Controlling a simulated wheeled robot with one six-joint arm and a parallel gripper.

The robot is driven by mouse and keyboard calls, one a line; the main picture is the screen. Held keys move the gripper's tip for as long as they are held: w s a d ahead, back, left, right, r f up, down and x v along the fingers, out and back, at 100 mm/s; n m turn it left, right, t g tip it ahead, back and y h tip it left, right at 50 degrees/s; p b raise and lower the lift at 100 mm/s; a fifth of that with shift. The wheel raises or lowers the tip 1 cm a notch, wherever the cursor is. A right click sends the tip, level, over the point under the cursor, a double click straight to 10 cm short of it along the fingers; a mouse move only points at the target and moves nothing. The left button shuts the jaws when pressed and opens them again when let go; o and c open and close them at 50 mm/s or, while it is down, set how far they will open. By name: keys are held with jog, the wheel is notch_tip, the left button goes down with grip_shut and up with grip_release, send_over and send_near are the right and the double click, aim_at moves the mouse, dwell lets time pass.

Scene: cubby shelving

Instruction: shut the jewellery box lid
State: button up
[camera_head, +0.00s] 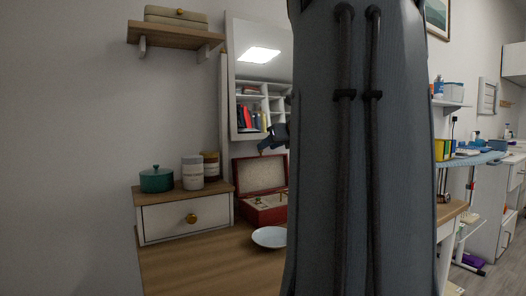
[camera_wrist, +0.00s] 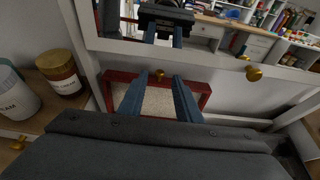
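The red jewellery box (camera_head: 265,212) stands open on the wooden table, its base partly hidden behind my arm. Its lid (camera_head: 260,174) is raised, with a cream inner face and a red rim. In the wrist view the red rim (camera_wrist: 203,88) and cream lining lie beyond and between my fingers. My gripper (camera_wrist: 160,76) is open and empty, its two blue-grey fingers apart. In the head view my gripper (camera_head: 270,146) shows above the raised lid; I cannot tell whether it touches.
A mirror (camera_head: 262,45) stands behind the box. A white plate (camera_head: 269,237) lies in front of it. At left, a white drawer unit (camera_head: 170,219) carries a green pot (camera_head: 156,180) and jars (camera_head: 192,173). A wall shelf (camera_head: 172,35) hangs above.

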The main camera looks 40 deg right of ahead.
jog(key=x, duration=0.3)
jog(key=shift+w, duration=0.25)
grip_shut()
